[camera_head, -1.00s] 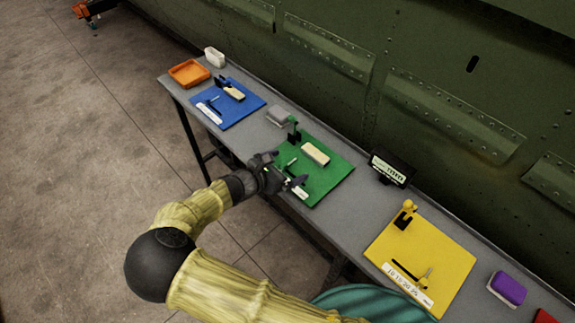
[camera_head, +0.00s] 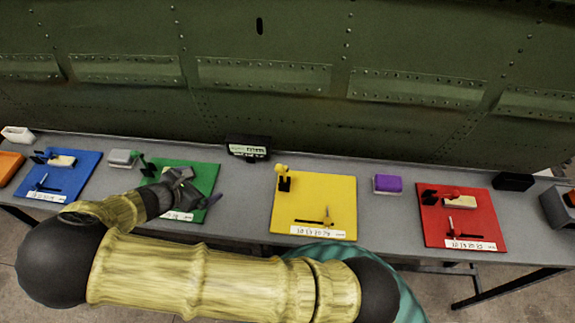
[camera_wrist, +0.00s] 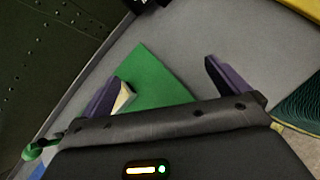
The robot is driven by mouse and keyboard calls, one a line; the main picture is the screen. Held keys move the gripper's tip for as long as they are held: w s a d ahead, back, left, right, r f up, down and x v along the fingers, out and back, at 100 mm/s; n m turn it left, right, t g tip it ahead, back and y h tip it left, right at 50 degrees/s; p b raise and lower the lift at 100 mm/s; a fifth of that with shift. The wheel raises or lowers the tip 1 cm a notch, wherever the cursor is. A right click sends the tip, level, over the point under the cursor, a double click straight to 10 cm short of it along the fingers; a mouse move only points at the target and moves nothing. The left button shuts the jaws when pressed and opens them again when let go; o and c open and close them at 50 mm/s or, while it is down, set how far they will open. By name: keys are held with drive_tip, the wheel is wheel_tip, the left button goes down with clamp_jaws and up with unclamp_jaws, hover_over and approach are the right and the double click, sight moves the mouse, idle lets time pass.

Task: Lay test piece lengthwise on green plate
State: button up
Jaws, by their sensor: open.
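The green plate (camera_head: 205,172) lies on the bench left of centre in the head view; a corner of it shows in the wrist view (camera_wrist: 150,75). My gripper (camera_head: 197,188) is over this plate with its fingers apart. In the wrist view, the dark purple fingers (camera_wrist: 163,72) stand wide open with nothing between their tips. A cream block (camera_wrist: 124,98), likely the test piece, shows partly beside the left finger, over the green plate. The finger hides the rest, and I cannot tell whether they touch. In the head view my gripper hides this block.
A green clamp-like fixture (camera_head: 146,167) stands at the plate's back left, near a grey block (camera_head: 122,158). A blue plate (camera_head: 75,180) is left; yellow (camera_head: 340,195) and red (camera_head: 480,220) plates are right. A small display (camera_head: 248,148) stands behind. Bare bench lies between green and yellow.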

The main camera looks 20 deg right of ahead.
drive_tip(key=d+m+g, duration=0.1)
drive_tip(key=d+m, duration=0.1)
drive_tip(key=d, duration=0.1)
drive_tip(key=d+r+m+g, duration=0.1)
drive_tip(key=d+m, duration=0.1)
drive_tip(key=d, duration=0.1)
drive_tip(key=s+d+m+g+y, duration=0.1)
drive_tip(key=d+m, duration=0.1)
drive_tip(key=d, duration=0.1)
drive_tip(key=shift+s+r+g, duration=0.1)
drive_tip(key=shift+r+g, duration=0.25)
drive_tip(key=shift+g, duration=0.05)
drive_tip(key=s+d+r+m+y, duration=0.3)
drive_tip(key=s+d+r+m, duration=0.2)
drive_tip(key=d+m, duration=0.3)
drive_tip(key=s+d+r+m+y, duration=0.3)
drive_tip(key=s+d+r+m, duration=0.3)
drive_tip(key=d+r+m, duration=0.2)
drive_tip(key=shift+s+d+m+g, duration=0.25)
drive_tip(key=shift+m+g, duration=0.15)
drive_tip(key=shift+m, duration=0.6)
drive_tip(key=shift+w, duration=0.1)
